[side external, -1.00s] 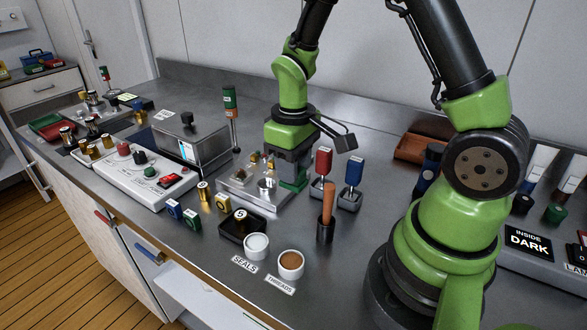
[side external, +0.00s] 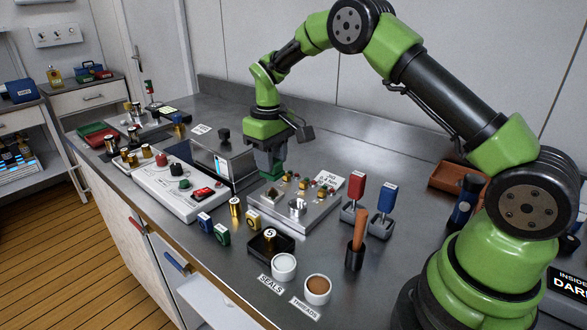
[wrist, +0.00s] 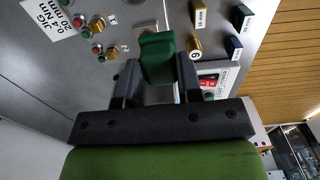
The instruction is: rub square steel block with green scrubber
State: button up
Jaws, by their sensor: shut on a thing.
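My gripper (side external: 271,160) is shut on a green scrubber (wrist: 157,56), which shows between the two fingers in the wrist view. In the side view a bit of the green scrubber (side external: 273,174) shows under the jaws. The low steel block (side external: 320,212) has small brass fittings and red and green buttons on top. The scrubber is at the block's back left edge in the side view. I cannot tell whether it touches the block. The block's steel surface (wrist: 125,14) also shows in the wrist view.
A steel box with a screen (side external: 232,162) and a white control panel (side external: 180,188) stand left. A red-handled tool (side external: 356,185), a blue-handled tool (side external: 387,197) and a wooden-handled brush (side external: 358,235) stand right. Two cups, including a white one (side external: 284,266), are in front.

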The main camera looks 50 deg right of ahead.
jog(key=shift+w+r, duration=0.15)
jog(key=shift+w, duration=1.2)
jog(key=shift+f, duration=3.1)
jog(key=shift+d+f, duration=0.6)
jog(key=shift+f, duration=0.35)
jog(key=shift+c, duration=0.3)
jog(key=shift+d, duration=2.25)
jog(key=a, duration=0.5)
jog(key=shift+a, duration=0.35)
notch_tip(320, 180, up, 8)
jog(key=shift+r, duration=0.15)
